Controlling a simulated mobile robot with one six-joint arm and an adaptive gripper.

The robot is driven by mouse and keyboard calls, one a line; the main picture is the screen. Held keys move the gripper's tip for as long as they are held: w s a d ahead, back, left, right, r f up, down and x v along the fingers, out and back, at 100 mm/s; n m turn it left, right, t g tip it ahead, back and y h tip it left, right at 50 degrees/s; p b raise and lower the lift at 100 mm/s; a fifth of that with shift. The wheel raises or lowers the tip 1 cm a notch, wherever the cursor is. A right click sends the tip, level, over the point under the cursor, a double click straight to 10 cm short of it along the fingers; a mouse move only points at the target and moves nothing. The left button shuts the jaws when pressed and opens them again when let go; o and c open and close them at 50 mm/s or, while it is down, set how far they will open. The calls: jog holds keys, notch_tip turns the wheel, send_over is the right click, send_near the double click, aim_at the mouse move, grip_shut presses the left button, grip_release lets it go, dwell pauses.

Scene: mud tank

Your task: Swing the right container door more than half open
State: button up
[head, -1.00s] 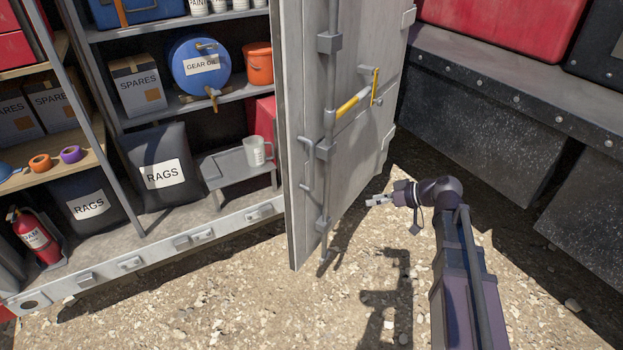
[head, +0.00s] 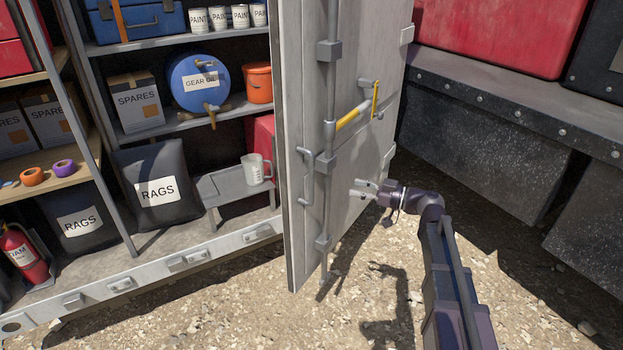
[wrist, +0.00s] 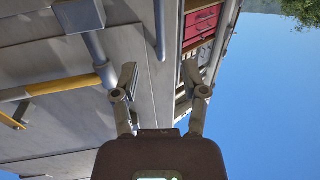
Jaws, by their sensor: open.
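The right container door (head: 345,160) is a grey panel standing swung out from the container at an angle, with shelves visible to its left. On its face are a lock rod (head: 327,205), a yellow lever (head: 355,115) and a slim grab handle (head: 304,178) near the free edge. My gripper (head: 362,188) is open and empty in front of the door's lower half, right of the rod. In the wrist view its fingers (wrist: 160,85) are spread. The grab handle (wrist: 160,28) shows between them in that picture, apparently farther off and not touched.
Shelves left of the door hold a blue gear oil drum (head: 198,82), a rags bag (head: 155,185) and a white mug (head: 256,168). A dark riveted ledge (head: 520,95) runs along the right. Gravel ground (head: 250,320) is open in front.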

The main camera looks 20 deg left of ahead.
jog(key=shift+a, duration=0.1)
send_over(312, 201)
jog(key=shift+w+a, duration=0.2)
jog(key=shift+w, duration=0.1)
dwell(0.4)
grip_shut()
dwell(0.3)
